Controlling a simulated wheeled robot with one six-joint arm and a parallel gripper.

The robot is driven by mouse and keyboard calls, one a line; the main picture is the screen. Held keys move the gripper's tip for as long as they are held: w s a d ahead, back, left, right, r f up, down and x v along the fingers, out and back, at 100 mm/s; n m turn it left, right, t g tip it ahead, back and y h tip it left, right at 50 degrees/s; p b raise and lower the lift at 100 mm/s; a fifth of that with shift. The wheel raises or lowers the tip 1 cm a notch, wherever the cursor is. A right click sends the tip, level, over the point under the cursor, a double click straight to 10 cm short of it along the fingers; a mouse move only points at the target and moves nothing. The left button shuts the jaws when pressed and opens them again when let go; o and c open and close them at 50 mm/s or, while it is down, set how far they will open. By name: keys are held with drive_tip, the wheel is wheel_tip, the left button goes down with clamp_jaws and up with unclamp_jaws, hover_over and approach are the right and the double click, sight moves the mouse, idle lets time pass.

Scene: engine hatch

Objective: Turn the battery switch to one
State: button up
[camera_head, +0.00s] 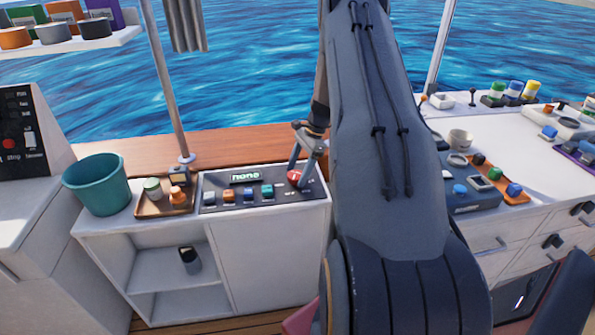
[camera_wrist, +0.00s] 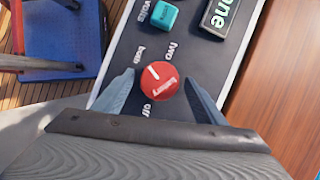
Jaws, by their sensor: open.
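The battery switch is a round red knob (camera_wrist: 160,82) on a dark panel, with a white pointer line. In the wrist view the line points up-left, roughly toward the "both" label (camera_wrist: 140,53). A "two" label (camera_wrist: 170,52) is at its upper right and an "off" label (camera_wrist: 147,110) below it. No "one" label is visible beside the knob; the right finger may hide it. My gripper (camera_wrist: 159,78) is open, with one finger on each side of the knob; contact is not clear. In the head view the red knob (camera_head: 293,177) is partly behind my gripper (camera_head: 302,166).
The panel (camera_head: 222,206) carries a display reading "none" (camera_head: 245,177) and several coloured knobs left of the switch. A teal knob (camera_wrist: 165,16) is nearest. A tray (camera_head: 150,208) and green bucket (camera_head: 100,185) stand further left. A metal pole (camera_head: 165,80) rises behind.

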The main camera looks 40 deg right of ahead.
drive_tip(key=c, duration=1)
drive_tip(key=shift+c, duration=0.2)
drive_tip(key=shift+n, duration=0.3)
drive_tip(key=shift+w+n+g+b, duration=0.2)
drive_tip(key=shift+n+g+b, duration=0.2)
drive_tip(key=shift+n+b, duration=0.5)
drive_tip(key=n+g+b, duration=0.1)
drive_tip(key=n+b, duration=0.1)
drive_tip(key=n, duration=0.1)
drive_tip(key=shift+w+b, duration=0.15)
drive_tip(key=shift+b, duration=0.15)
drive_tip(key=n+g+b, duration=0.1)
drive_tip(key=n, duration=0.2)
drive_tip(key=n+g+h+b, duration=0.1)
drive_tip(key=n, duration=0.2)
drive_tip(key=shift+w+r+h, duration=0.1)
drive_tip(key=shift+h, duration=0.2)
drive_tip(key=shift+a+n, duration=0.1)
drive_tip(key=shift+n, duration=0.2)
